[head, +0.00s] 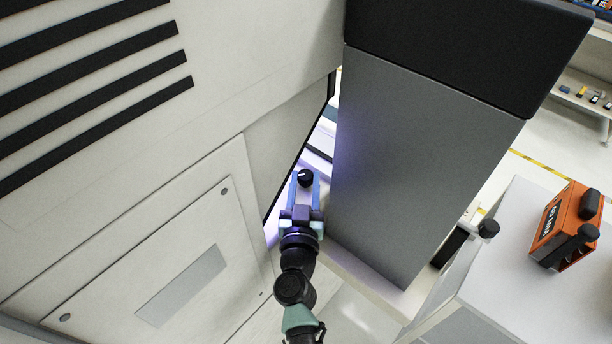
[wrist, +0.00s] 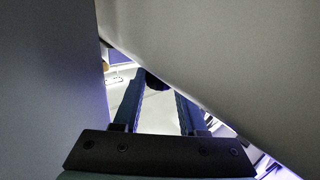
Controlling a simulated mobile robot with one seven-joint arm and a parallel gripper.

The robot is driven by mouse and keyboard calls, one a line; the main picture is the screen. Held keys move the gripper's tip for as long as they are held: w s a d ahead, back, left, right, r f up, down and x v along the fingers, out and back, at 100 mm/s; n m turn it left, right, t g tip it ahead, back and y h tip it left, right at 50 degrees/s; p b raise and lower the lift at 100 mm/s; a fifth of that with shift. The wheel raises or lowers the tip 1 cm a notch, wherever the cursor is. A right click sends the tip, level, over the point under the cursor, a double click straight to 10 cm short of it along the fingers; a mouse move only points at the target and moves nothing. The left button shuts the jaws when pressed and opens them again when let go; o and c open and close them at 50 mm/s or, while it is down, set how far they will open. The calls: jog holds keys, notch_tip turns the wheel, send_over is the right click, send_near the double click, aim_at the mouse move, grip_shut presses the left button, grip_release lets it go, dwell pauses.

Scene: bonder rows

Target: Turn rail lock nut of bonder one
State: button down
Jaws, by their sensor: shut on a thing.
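My gripper (head: 306,184) reaches into the narrow gap between the pale machine panel and the grey box, with its blue fingers pointing away from me. The rail lock nut, a small black round knob (head: 305,177), sits between the fingertips, and the jaws are shut on it. In the wrist view the two blue fingers of my gripper (wrist: 158,88) run forward, and the dark knob (wrist: 155,80) shows between their far ends, partly covered by the pale panel. Which way the knob is turned cannot be told.
The pale machine panel (head: 190,235) stands close on the left and the grey box (head: 420,165) close on the right of my arm. A white table (head: 515,255) at the right carries an orange case (head: 562,228). Open floor (head: 560,150) shows beyond.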

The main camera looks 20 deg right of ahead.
jog(key=shift+a+m+g+h+p, duration=0.15)
jog(key=shift+m+g+h+p, duration=0.15)
jog(key=shift+m+h+p, duration=0.35)
jog(key=shift+h, duration=0.25)
jog(key=c, duration=0.7)
grip_release()
jog(key=shift+c, duration=0.2)
jog(key=shift+f, duration=0.1)
